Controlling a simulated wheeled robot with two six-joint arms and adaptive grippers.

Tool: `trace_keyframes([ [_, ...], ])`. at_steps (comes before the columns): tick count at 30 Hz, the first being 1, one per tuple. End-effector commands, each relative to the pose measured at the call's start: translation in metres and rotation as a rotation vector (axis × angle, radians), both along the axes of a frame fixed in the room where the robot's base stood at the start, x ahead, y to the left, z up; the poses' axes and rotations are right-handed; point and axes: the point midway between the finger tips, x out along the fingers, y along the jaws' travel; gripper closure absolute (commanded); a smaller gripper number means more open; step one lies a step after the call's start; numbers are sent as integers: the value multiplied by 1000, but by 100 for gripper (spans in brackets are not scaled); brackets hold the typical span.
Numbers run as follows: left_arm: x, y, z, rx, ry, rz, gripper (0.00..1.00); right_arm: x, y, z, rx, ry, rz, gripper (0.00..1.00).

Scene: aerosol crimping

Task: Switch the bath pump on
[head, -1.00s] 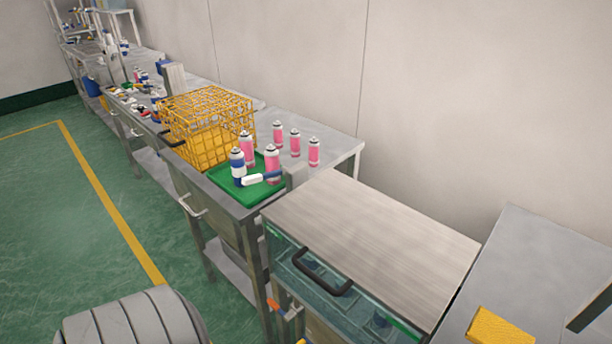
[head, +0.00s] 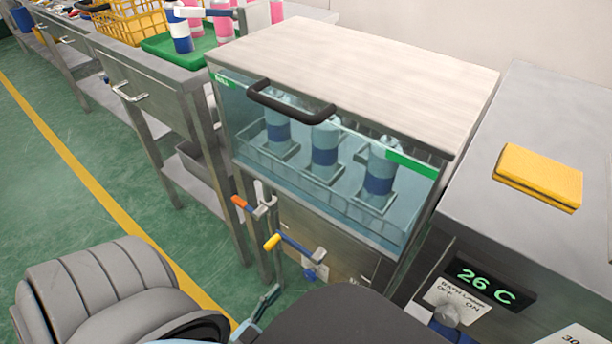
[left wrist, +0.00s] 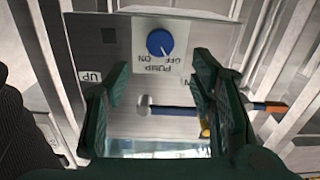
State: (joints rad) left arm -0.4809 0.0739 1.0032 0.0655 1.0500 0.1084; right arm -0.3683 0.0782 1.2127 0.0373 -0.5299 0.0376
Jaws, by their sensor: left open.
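The pump switch is a blue knob (left wrist: 160,43) on a white plate lettered PUMP, OFF and ON, upside down in the left wrist view. Its pale mark lies at the knob's lower right, near the OFF lettering. In the head view the left gripper (head: 266,302) is partly hidden by my arm. My right gripper is out of view.
A yellow-ended lever (head: 287,243) stands beside the knob, and an orange-ended lever (head: 250,207) is further left. The glass bath (head: 250,110) holds blue and white cans under a lid (head: 370,70). A separate bath lamp switch (head: 446,315) is at right, below a 26 C display (head: 485,283).

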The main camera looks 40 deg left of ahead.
Motion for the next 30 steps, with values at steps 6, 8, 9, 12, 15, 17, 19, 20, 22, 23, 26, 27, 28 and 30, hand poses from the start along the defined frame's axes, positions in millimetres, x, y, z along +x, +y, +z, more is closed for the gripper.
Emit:
trace_keyframes([
  [6, 59, 1, -1, 1, -1, -1, 49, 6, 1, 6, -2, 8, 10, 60],
  [8, 70, 1, -2, 1, 0, -1, 49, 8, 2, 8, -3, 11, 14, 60],
  [9, 75, 2, -2, 1, 1, -1, 49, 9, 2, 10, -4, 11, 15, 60],
  [12, 83, 2, -1, 1, 2, -1, 49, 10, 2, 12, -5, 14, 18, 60],
  [15, 84, 2, -1, 1, 4, -1, 49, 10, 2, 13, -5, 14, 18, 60],
  [17, 84, 2, -1, 1, 4, -1, 49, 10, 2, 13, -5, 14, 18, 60],
  [19, 84, 2, -1, 1, 3, -1, 49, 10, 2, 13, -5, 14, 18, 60],
  [20, 84, 2, -1, 1, 3, -1, 54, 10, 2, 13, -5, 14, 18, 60],
  [22, 84, 2, -1, 1, 3, -1, 65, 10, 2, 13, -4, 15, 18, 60],
  [23, 84, 2, -1, 1, 3, -1, 70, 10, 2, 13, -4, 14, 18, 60],
  [26, 83, 2, -1, 1, 3, -1, 86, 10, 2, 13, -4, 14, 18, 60],
  [27, 83, 2, -1, 1, 3, -1, 92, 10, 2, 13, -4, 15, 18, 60],
  [28, 83, 2, -1, 1, 3, -1, 97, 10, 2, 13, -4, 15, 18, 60],
  [30, 83, 2, -1, 1, 3, -1, 97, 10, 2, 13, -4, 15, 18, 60],
])
